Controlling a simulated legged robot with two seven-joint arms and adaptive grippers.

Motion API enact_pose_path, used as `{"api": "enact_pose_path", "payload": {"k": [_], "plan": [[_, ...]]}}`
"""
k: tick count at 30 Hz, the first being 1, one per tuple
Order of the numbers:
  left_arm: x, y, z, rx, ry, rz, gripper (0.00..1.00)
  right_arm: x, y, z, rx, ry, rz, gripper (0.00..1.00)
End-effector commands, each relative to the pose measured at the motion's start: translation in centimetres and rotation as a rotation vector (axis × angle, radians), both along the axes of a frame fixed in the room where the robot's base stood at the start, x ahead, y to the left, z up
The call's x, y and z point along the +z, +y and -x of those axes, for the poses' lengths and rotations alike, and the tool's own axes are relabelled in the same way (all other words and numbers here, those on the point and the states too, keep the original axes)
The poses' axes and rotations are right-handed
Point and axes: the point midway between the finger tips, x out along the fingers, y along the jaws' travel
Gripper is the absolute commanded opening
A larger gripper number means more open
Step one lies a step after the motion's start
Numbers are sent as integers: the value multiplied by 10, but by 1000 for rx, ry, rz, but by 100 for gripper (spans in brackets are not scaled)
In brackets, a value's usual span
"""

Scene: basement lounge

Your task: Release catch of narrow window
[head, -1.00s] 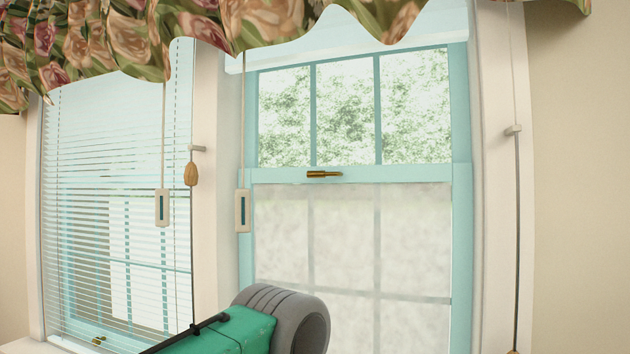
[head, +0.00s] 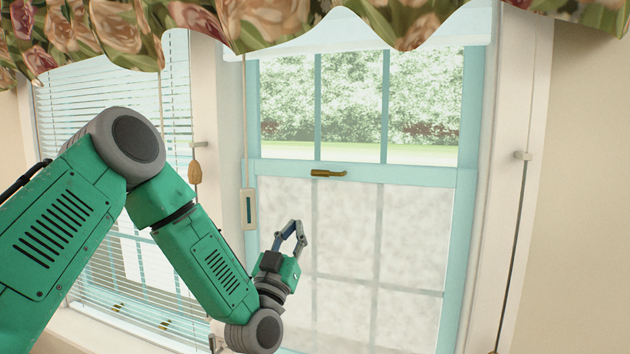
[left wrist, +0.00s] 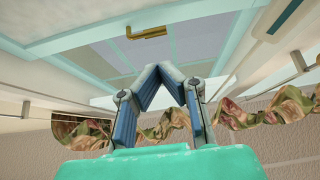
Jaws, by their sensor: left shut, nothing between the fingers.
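The narrow window (head: 468,176) has a light blue frame, with clear panes above and frosted-looking panes below. Its brass catch (head: 328,173) sits on the middle rail, its handle lying roughly level. The catch also shows at the top of the left wrist view (left wrist: 146,33). My left gripper (head: 298,228) is below and a little left of the catch, apart from it, pointing up. In the left wrist view the fingers (left wrist: 160,70) meet at their tips, empty. My right gripper is not in view.
A floral valance (head: 250,22) hangs across the top. A pull cord with a pale tag (head: 248,209) hangs at the window's left side, near my left arm. A wooden cord knob (head: 194,172) and blinds (head: 175,100) are further left. A thin rod (head: 521,190) runs down the right trim.

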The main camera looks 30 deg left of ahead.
Motion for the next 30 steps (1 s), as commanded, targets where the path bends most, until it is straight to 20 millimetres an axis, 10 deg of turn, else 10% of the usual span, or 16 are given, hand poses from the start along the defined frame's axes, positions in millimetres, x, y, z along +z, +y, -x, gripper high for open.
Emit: {"api": "enact_pose_path", "payload": {"k": [11, 30], "plan": [[6, -2, -8, -3, 3, -3, 0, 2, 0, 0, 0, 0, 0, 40], [71, 23, -103, -3, 3, -1, 0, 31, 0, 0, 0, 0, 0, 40]]}}
